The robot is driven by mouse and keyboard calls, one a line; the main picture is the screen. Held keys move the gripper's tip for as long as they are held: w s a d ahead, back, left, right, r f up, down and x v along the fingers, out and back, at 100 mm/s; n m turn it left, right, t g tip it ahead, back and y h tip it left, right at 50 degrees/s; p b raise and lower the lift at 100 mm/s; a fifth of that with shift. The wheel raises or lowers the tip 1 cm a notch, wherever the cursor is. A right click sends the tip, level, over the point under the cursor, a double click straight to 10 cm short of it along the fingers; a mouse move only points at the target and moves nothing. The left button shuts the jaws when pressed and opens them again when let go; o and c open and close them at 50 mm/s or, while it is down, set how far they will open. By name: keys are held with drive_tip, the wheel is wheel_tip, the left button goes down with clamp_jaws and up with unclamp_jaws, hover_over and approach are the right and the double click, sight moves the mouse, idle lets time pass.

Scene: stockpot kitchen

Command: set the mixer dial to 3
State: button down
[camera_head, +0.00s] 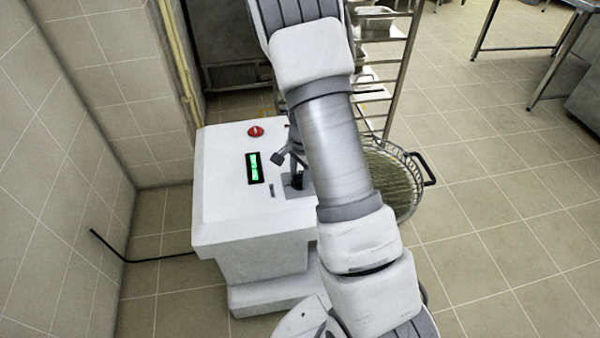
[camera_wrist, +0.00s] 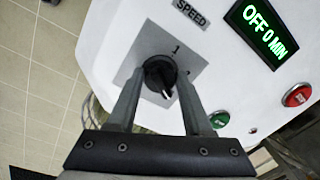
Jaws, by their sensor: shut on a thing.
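The mixer (camera_head: 222,215) is a white box with a sloped top, left of my arm in the head view. Its dial (camera_wrist: 160,73) is a black knob on a grey square plate under the label SPEED. A numeral 1 shows above the knob, and another mark at its right is mostly hidden. My gripper (camera_wrist: 160,85) is shut on the dial, with one finger on each side of it. The knob's light pointer points down and right in the wrist view. The display (camera_wrist: 262,32) reads OFF 0 MIN in green. In the head view my arm and gripper partly hide the dial.
A red button (camera_wrist: 297,95) and a green button (camera_wrist: 219,119) are on the mixer top. A wire basket (camera_head: 398,180) stands right of the mixer, behind my arm. A metal rack (camera_head: 385,60) is behind. A tiled wall (camera_head: 60,150) is at left. Floor at right is open.

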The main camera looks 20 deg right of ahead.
drive_tip(key=shift+m, duration=0.3)
idle(0.4)
drive_tip(key=shift+c, duration=1.5)
unclamp_jaws()
drive_tip(key=shift+r, duration=0.15)
wheel_tip(320, 180, up, 17)
drive_tip(key=s+p, duration=0.1)
drive_tip(key=p, duration=0.3)
drive_tip(key=shift+d, duration=0.1)
drive_tip(key=shift+r, duration=0.1)
